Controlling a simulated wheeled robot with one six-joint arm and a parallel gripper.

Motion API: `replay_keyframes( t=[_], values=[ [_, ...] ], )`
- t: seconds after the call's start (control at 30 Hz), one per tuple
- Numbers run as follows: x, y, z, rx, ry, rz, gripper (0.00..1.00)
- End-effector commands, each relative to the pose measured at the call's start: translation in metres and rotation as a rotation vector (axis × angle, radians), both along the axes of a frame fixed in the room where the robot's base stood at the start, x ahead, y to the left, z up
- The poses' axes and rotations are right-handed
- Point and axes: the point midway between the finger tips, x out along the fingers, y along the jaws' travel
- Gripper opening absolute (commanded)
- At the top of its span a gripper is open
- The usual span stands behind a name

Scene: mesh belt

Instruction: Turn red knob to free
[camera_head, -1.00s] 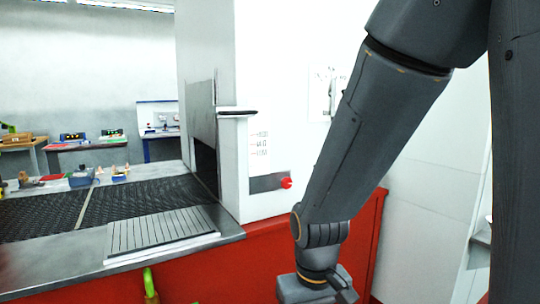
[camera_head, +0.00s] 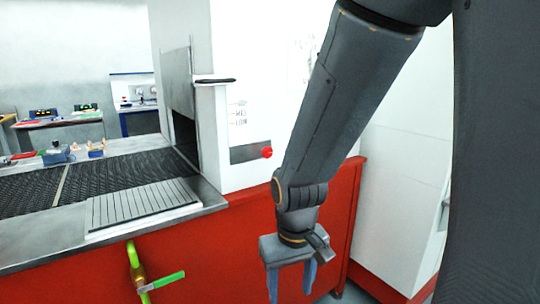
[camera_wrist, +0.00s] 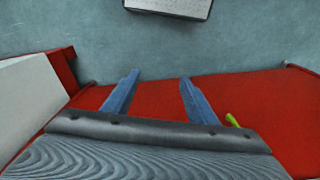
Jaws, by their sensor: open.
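The red knob (camera_head: 267,153) sits at the right end of a dark plate (camera_head: 249,152) on the white machine wall, just left of my forearm in the head view. It is not in the wrist view. My gripper (camera_head: 291,296) hangs below and a little right of the knob, in front of the red cabinet, well apart from the knob. Its two blue fingers are spread and empty. In the wrist view my gripper (camera_wrist: 158,80) also shows open, with nothing between the fingers. Which way the knob is set is too small to tell.
A dark lever (camera_head: 214,81) juts out above the knob. The mesh belt (camera_head: 110,178) and ridged metal plate (camera_head: 143,207) lie to the left. A green-handled valve (camera_head: 160,283) sticks out of the red cabinet (camera_head: 225,250), left of my gripper. Grey floor shows in the wrist view.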

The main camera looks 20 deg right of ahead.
Motion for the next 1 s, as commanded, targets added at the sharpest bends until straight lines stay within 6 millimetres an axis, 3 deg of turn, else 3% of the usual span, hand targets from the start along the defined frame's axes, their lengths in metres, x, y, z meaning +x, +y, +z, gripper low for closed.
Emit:
replay_keyframes(
  t=[0.27, 0.4, 0.5, 0.7, 0.83, 1.0],
  values=[
    [0.136, -0.058, 0.013, -0.063, -0.432, 0.004, 0.52],
    [0.204, -0.082, 0.038, -0.061, -0.686, 0.032, 0.52],
    [0.243, -0.094, 0.061, -0.039, -0.863, 0.063, 0.52],
    [0.292, -0.107, 0.112, 0.051, -1.194, 0.137, 0.52],
    [0.302, -0.11, 0.14, 0.123, -1.354, 0.182, 0.52],
    [0.303, -0.111, 0.16, 0.187, -1.464, 0.218, 0.52]
  ],
)
